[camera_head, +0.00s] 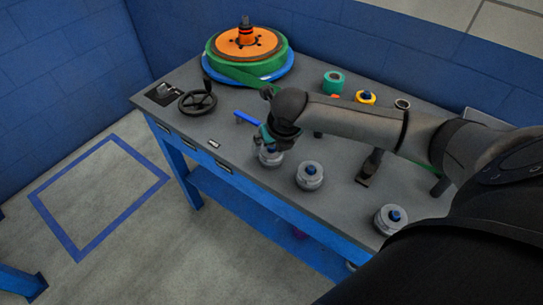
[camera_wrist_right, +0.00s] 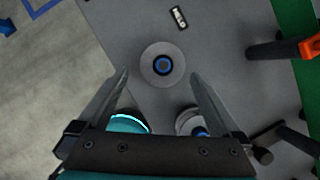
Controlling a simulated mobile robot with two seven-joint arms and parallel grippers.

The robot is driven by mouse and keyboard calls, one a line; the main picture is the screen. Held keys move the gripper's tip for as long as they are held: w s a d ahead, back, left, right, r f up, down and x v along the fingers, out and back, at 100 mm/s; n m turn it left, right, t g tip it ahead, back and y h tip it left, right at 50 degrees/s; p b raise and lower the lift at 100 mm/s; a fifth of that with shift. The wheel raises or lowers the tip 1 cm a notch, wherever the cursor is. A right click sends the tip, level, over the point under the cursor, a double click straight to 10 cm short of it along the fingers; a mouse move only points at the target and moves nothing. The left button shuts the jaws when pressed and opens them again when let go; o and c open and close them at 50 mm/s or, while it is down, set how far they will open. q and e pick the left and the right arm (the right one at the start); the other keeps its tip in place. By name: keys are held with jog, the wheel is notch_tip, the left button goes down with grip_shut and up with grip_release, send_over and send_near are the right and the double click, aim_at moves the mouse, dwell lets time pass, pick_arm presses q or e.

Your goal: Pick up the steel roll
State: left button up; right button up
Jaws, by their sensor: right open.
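Several grey steel rolls with blue cores stand on the workbench. One steel roll (camera_head: 271,157) is near the front edge below my right gripper (camera_head: 264,142). In the right wrist view this roll (camera_wrist_right: 150,77) lies between and ahead of the two fingertips (camera_wrist_right: 160,76). A second roll (camera_head: 310,178) stands to the right, and a third (camera_head: 391,222) is further right. My left gripper is not in view.
The grey workbench (camera_head: 230,170) holds a black handwheel (camera_head: 198,100), a large green coil with an orange disc (camera_head: 246,42), a green roll (camera_head: 333,81) and a yellow roll (camera_head: 365,97). A small white-and-black piece (camera_head: 214,144) lies near the front edge. Blue walls stand behind.

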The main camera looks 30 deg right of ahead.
aim_at(273, 150)
jog(key=shift+d+b+x, duration=0.2)
jog(key=shift+b+x, duration=0.55)
jog(key=shift+x, duration=2)
jog(key=shift+s, duration=0.1)
jog(key=shift+r, duration=0.1)
jog(key=c, duration=1.5)
jog(key=shift+c, duration=0.2)
jog(key=shift+r, duration=0.1)
notch_tip(273, 150, up, 20)
jog(key=p, duration=0.4)
